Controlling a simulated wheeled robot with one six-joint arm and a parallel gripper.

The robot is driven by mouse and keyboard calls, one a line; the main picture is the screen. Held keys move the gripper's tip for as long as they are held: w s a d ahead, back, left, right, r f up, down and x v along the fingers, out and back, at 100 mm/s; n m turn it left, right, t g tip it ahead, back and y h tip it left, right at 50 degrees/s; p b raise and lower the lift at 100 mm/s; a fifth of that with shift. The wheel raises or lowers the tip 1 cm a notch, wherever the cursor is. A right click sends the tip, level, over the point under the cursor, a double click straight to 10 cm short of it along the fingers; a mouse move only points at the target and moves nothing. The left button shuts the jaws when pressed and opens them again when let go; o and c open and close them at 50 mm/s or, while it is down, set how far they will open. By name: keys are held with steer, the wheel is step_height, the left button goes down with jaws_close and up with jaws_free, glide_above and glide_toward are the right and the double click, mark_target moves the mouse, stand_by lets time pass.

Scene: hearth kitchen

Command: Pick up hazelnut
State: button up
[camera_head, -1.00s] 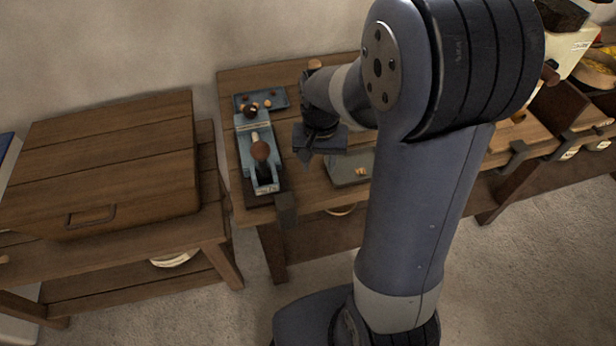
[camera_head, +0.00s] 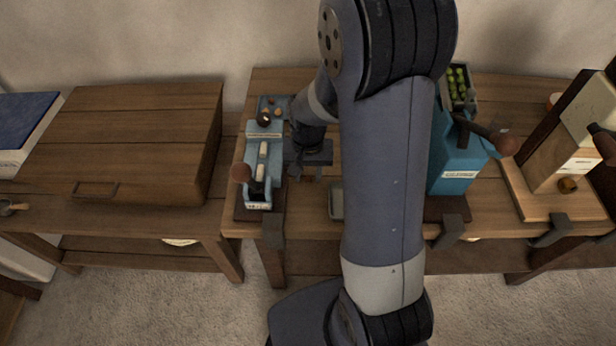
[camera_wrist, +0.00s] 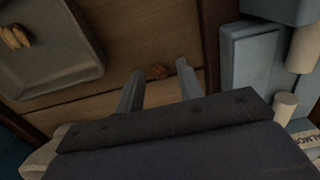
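My gripper is open and empty, pointing down at the table. In the head view my gripper (camera_head: 308,172) is just right of a blue lever device (camera_head: 262,152). The hazelnut cannot be made out there.
A grey tray (camera_wrist: 62,85) holding light brown nuts is beside the fingers; its edge also shows in the head view (camera_head: 336,202). The blue device's body (camera_wrist: 250,65) stands close on the other side. A second blue device (camera_head: 458,165) stands further right.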

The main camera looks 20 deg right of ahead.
jaws_close()
